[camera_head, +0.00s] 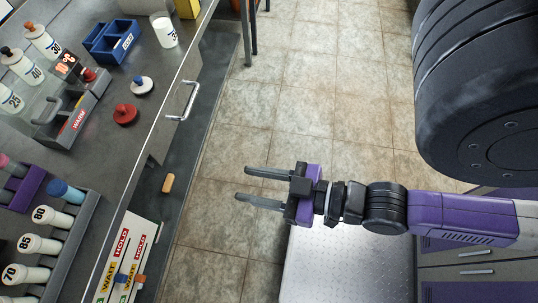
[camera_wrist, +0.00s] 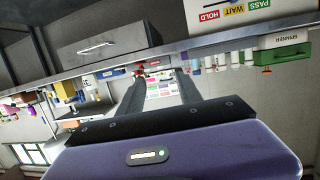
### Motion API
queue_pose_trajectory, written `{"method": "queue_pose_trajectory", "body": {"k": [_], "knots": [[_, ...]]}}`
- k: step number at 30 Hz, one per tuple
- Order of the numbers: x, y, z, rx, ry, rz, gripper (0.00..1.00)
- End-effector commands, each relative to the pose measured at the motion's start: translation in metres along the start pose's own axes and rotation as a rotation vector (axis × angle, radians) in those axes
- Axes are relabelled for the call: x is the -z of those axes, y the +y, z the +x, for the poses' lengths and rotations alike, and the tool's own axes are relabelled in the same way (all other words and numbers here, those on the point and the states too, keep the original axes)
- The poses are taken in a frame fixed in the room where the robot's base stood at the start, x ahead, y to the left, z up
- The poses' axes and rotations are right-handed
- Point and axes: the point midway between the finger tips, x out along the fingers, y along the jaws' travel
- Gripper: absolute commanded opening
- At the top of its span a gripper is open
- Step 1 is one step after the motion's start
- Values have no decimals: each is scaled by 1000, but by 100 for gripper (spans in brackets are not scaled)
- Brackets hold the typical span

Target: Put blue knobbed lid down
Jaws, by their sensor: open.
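A small white lid with a blue knob (camera_head: 142,85) sits on the grey counter, knob up. A red lid with a red knob (camera_head: 125,114) lies just below it in the picture, apart from it. My gripper (camera_head: 243,184) is open and empty, to the right of the counter and out over the floor. Its two fingers point left toward the counter front. In the wrist view my gripper's fingers (camera_wrist: 160,80) are apart with nothing held between them. The blue-knobbed lid cannot be made out in the wrist view.
A metal drawer handle (camera_head: 183,101) juts from the counter front. A rack of bottles (camera_head: 75,245) is nearer. The floor beside the counter is clear.

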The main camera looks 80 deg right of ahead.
Motion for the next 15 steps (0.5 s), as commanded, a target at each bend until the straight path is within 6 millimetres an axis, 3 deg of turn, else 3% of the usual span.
{"method": "queue_pose_trajectory", "body": {"k": [3, 6, 15], "knots": [[8, -8, -26, 43, -21, -10, 42], [13, -11, -36, 62, -26, -14, 42], [15, -12, -40, 69, -28, -14, 42]]}}
